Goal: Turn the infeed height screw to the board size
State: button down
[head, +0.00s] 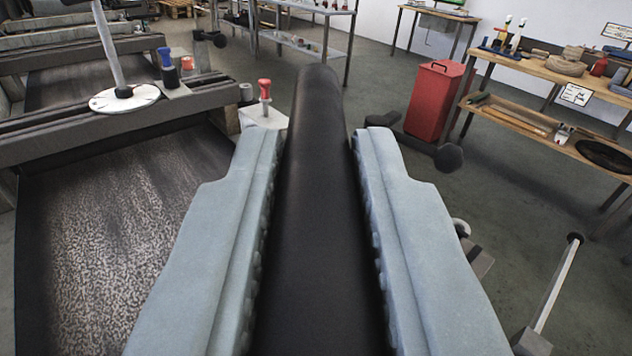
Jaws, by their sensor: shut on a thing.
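My gripper (318,140) has two grey-blue fingers, one on each side of a long black rounded bar (318,230). The fingers are shut on this bar, which looks like a handle. It runs from the bottom edge up past the fingertips to a rounded end. What it joins is hidden, so I cannot tell if it belongs to the height screw. A round white disc (110,101) with a black hub and a pale post stands at the upper left above the conveyor belt (110,240). The disc's markings are too small to read.
Red-topped (265,88) and blue-topped (166,58) knobs stand by the conveyor frame. A pale lever with a black knob (556,290) rises at lower right. A red bin (435,100) and a wooden workbench (510,118) with tools stand behind.

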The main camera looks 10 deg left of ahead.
jog(key=c, duration=1.3)
grip_release()
jog(key=shift+s, duration=0.1)
jog(key=v, duration=1.7)
jog(key=shift+s, duration=0.1)
